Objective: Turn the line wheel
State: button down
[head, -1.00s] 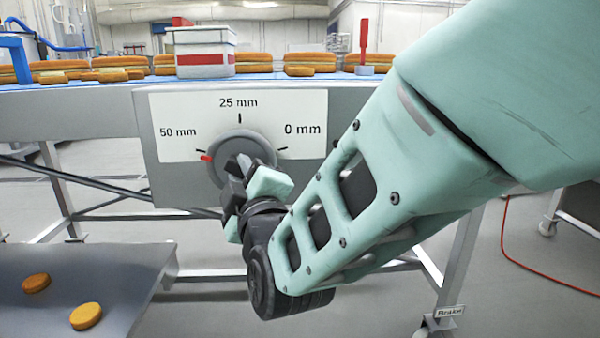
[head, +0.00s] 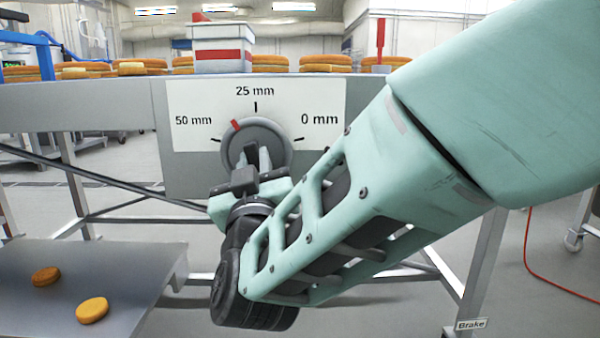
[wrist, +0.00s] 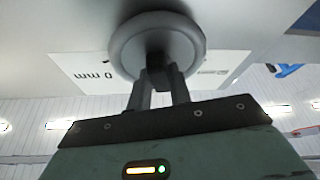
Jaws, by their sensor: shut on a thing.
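The line wheel (head: 284,150) is a round grey knob on a white dial plate (head: 325,100) marked 50 mm, 25 mm and 0 mm. Its red pointer (head: 236,125) stands between the 50 mm and 25 mm marks. My gripper (head: 258,158) reaches up from below, and its fingers are shut on the wheel's middle. The part between the fingertips is mostly hidden.
A conveyor with several orange-brown rounds (head: 325,62) runs above the plate. A white box with a red band (head: 222,55) and a red upright handle (head: 380,40) stand on it. A grey tray (head: 120,270) with two rounds is at lower left. A red cable (head: 530,250) lies right.

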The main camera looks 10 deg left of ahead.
jog(key=m+h+b, duration=0.1)
jog(key=m+h, duration=0.1)
jog(key=m, duration=0.3)
jog(key=m+h+b, duration=0.1)
jog(key=m+h, duration=0.2)
jog(key=m, duration=0.2)
jog(key=m+h+b, duration=0.1)
jog(key=m+h, duration=0.2)
jog(key=m, duration=0.3)
jog(key=shift+s+a, duration=0.15)
jog(key=shift+a, duration=0.15)
jog(key=m+h, duration=0.1)
jog(key=m, duration=0.2)
jog(key=m+g+h, duration=0.1)
jog(key=m, duration=0.2)
jog(key=shift+a+r, duration=0.1)
jog(key=shift+r, duration=0.05)
jog(key=shift+r+m+g+b, duration=0.15)
jog(key=shift+m+g, duration=0.4)
jog(key=shift+m, duration=0.7)
jog(key=shift+f+m+g+b, duration=0.15)
jog(key=shift+m+g, duration=0.4)
jog(key=shift+m, duration=0.7)
jog(key=shift+r, duration=0.1)
jog(key=c, duration=1.3)
grip_release()
jog(key=shift+s+r, duration=0.1)
